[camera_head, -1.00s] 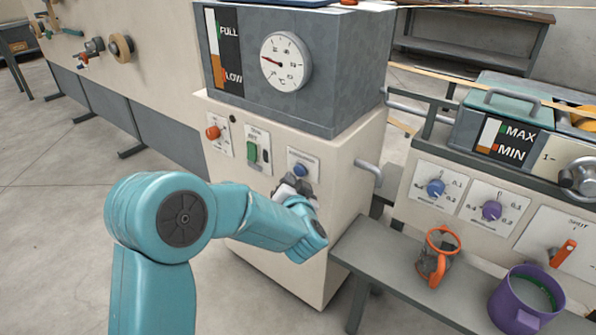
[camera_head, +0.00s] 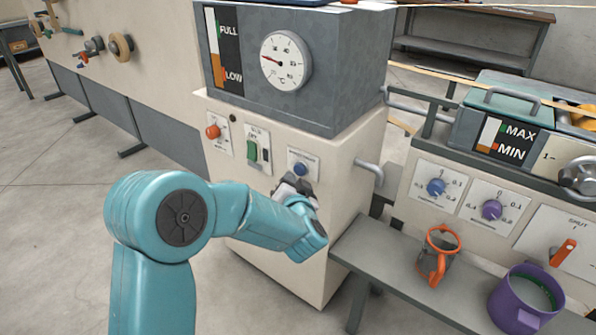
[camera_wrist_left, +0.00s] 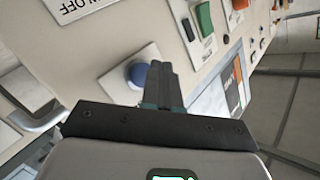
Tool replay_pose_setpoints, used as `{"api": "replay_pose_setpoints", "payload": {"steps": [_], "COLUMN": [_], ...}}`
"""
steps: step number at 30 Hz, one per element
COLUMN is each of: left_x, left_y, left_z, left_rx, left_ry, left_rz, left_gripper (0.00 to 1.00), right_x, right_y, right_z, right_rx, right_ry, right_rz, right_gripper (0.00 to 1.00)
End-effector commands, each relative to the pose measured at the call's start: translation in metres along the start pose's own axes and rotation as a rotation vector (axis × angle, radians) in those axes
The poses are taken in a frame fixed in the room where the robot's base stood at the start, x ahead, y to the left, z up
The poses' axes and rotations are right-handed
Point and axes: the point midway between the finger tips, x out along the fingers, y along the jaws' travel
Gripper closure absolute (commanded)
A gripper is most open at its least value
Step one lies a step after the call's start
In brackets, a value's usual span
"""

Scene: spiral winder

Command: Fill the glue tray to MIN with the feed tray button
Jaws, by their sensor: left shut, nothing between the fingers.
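The blue button (camera_head: 300,169) sits on a white plate on the cream front of the machine, below the grey tank. My left gripper (camera_head: 297,182) is shut and empty, just below the button. In the left wrist view its closed fingers (camera_wrist_left: 163,82) lie right beside the blue button (camera_wrist_left: 137,74) and overlap its edge; I cannot tell whether they touch it. The glue tray gauge (camera_head: 488,137) with MAX and MIN marks is on the right machine. It shows white above and orange at the bottom; the exact level is too small to read. My right gripper is not in view.
A red knob (camera_head: 212,131) and a green switch (camera_head: 252,151) are left of the blue button. A grey handle (camera_head: 369,172) juts out to the right.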

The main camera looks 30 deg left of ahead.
Motion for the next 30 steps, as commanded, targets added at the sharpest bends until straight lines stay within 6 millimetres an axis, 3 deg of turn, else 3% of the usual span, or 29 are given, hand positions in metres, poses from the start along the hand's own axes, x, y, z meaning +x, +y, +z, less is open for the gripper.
{"api": "replay_pose_setpoints", "payload": {"steps": [30], "left_x": [0.0048], "left_y": [0.0031], "left_z": [-0.0044], "left_rx": [0.001], "left_ry": [-0.001], "left_rz": [0.000], "left_gripper": [1.00], "right_x": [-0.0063], "right_y": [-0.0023], "right_z": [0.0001], "right_rx": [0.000], "right_ry": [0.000], "right_rz": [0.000], "right_gripper": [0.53]}}
